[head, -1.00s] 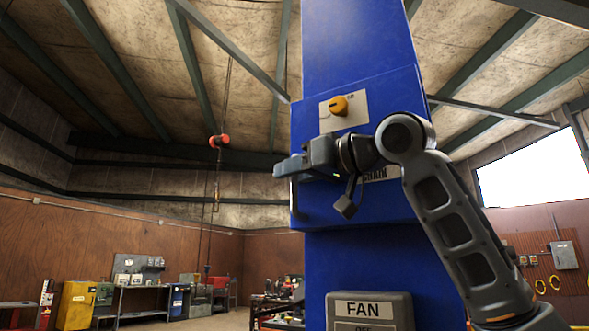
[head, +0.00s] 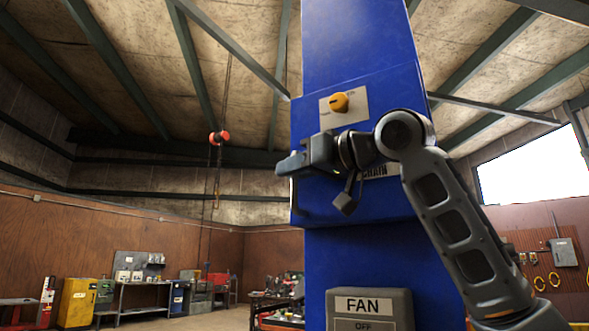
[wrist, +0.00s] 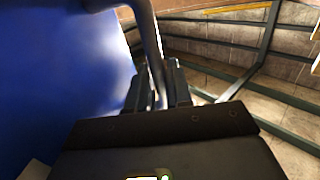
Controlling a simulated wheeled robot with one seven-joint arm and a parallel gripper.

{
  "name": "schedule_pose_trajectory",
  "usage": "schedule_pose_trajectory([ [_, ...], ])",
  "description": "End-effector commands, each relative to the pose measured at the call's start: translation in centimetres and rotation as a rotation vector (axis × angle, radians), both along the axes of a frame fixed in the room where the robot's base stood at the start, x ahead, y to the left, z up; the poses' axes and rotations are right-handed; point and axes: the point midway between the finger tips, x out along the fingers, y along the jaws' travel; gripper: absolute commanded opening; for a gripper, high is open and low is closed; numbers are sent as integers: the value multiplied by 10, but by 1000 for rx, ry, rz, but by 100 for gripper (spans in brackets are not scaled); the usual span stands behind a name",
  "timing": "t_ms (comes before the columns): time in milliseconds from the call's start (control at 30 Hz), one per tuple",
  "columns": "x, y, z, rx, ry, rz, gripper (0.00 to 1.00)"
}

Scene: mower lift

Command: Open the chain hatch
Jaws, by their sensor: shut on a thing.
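The chain hatch (head: 340,205) is a blue panel on the tall blue column, with a white label reading CHAIN (head: 377,171) partly hidden by my arm. It looks closed, flush with the column as far as I can tell. A grey bar handle (head: 294,198) stands at its left edge. My gripper (head: 285,165) is shut on the handle, near its upper part. In the wrist view the handle (wrist: 151,42) passes between the two dark fingers (wrist: 158,88), with the blue surface (wrist: 60,70) to its left.
A yellow knob (head: 339,102) on a pale plate sits above my gripper. A grey FAN box (head: 368,309) sticks out lower on the column. A red hoist part (head: 219,138) hangs behind at left. Space left of the column is open; benches stand far back.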

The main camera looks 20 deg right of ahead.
Motion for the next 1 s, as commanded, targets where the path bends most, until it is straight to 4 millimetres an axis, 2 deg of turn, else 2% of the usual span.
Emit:
schedule_pose_trajectory([
  [267,-6,5,0,0,0,1,0],
  [467,-25,21,0,0,-2,3,0],
  [667,-59,41,1,3,-1,157,0],
  [1000,-134,64,1,2,-1,480,0],
])
